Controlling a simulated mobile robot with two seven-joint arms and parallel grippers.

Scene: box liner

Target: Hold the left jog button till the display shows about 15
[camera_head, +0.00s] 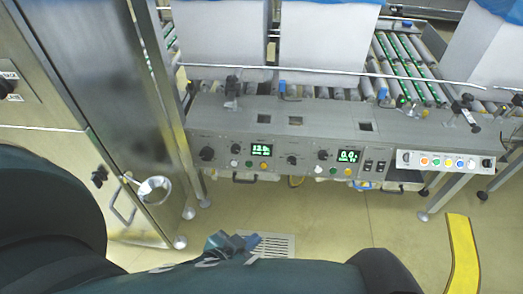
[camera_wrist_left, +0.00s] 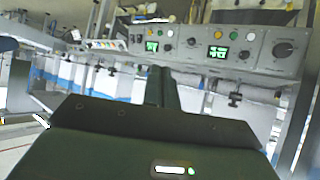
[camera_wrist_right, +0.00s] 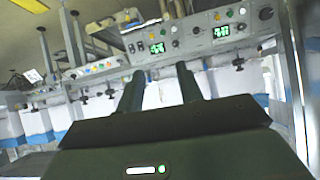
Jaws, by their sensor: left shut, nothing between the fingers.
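The control panel (camera_head: 290,155) runs along the front of the conveyor machine. Its left display (camera_head: 262,150) is lit and seems to read about 13, with the last digit blurred. The right display (camera_head: 347,156) reads about 0.0. Small buttons (camera_head: 249,164) in several colours sit below the left display; their labels are too small to read, so I cannot tell which is the left jog button. My left gripper (camera_head: 230,243) is shut and empty, below the panel and apart from it. My right gripper (camera_wrist_right: 158,90) shows only in its wrist view, its fingers apart and empty.
A steel cabinet (camera_head: 85,70) with a round handle stands at the left. A small box of coloured buttons (camera_head: 445,162) is on the panel's right end. A yellow floor strip (camera_head: 462,255) lies at the right.

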